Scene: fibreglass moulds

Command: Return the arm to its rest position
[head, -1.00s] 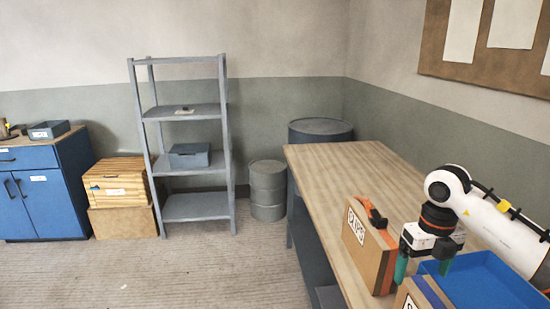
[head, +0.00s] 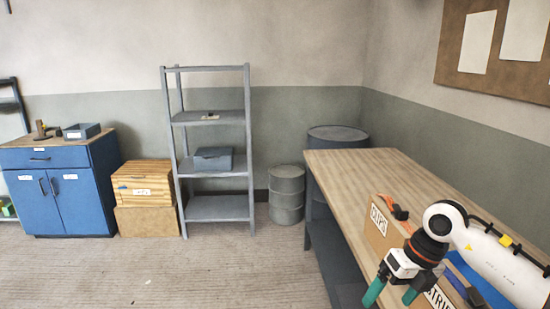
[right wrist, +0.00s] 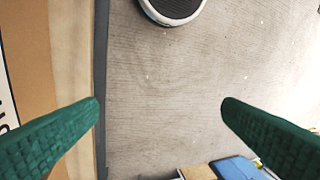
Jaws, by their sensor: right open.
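My right arm reaches in from the right in the head view. Its gripper (head: 392,292) has two green fingers pointing down, spread apart with nothing between them. It is at the table's left edge, in front of a cardboard box labelled like "CLIPS" (head: 379,229). In the right wrist view the open fingers (right wrist: 160,106) have bare floor between them, with the table edge (right wrist: 101,70) beside the left finger. My left gripper is not in view.
A second labelled box (head: 437,298) and a blue tray, partly hidden by my arm, are on the wooden table (head: 352,168). A grey shelf (head: 212,168), drum (head: 286,194), wooden crates (head: 142,184) and blue cabinet (head: 60,190) stand farther back. The floor at left is open.

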